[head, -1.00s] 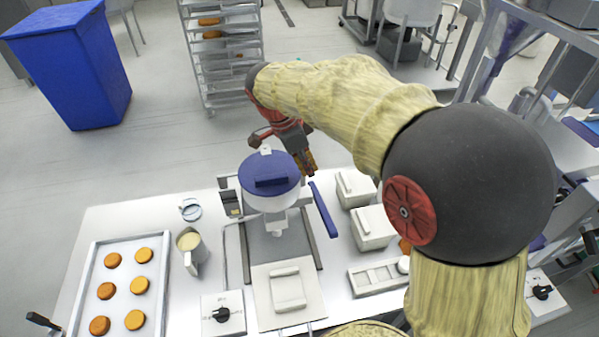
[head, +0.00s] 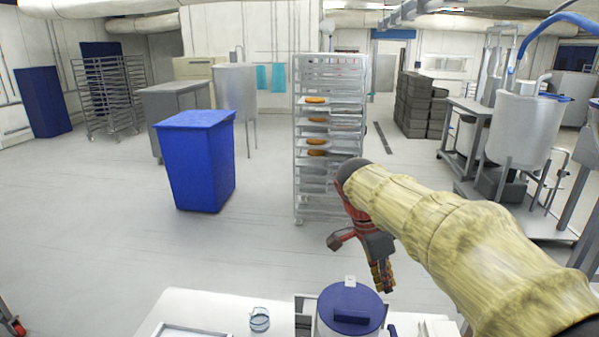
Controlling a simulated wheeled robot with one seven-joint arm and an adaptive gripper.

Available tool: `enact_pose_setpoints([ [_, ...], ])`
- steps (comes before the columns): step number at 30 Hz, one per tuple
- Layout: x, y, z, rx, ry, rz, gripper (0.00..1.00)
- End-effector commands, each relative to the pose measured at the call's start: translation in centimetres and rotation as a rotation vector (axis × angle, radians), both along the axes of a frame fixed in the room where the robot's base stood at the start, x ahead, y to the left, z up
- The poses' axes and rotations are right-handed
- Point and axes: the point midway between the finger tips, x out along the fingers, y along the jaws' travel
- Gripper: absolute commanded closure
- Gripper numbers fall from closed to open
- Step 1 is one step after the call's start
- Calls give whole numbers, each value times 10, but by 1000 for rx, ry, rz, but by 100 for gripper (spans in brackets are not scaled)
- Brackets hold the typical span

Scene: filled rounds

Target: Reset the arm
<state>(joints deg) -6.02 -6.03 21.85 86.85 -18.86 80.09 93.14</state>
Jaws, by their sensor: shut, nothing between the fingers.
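My gripper (head: 384,280) shows in the head view at the end of my arm, which is wrapped in a pale yellow cover and reaches in from the lower right. The gripper points down, shut and empty, just above and to the right of the blue-lidded hopper (head: 350,306). I cannot tell whether it touches anything. The white worktable (head: 190,305) shows only along its far edge at the bottom of the picture. The tray of filled rounds is almost wholly out of view; only its far rim (head: 185,331) shows.
A small clear ring-like item (head: 259,319) lies left of the hopper. Beyond the table stand a blue bin (head: 195,160) and a metal rack (head: 330,190) with rounds on its shelves. A steel tank (head: 522,130) stands at the right. The floor between is clear.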

Motion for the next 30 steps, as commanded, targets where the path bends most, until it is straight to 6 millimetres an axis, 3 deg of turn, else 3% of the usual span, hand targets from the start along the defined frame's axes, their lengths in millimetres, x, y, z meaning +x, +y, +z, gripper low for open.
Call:
enact_pose_setpoints([
  [3,1,8,-19,30,63,240,100],
  [8,-18,20,-44,80,131,606,100],
  [14,-67,32,-65,109,129,1041,100],
  [18,-116,39,-81,80,76,1325,100],
  [24,-181,42,-106,-2,-34,1510,100],
  [30,-218,38,-115,-52,-126,1478,100],
])
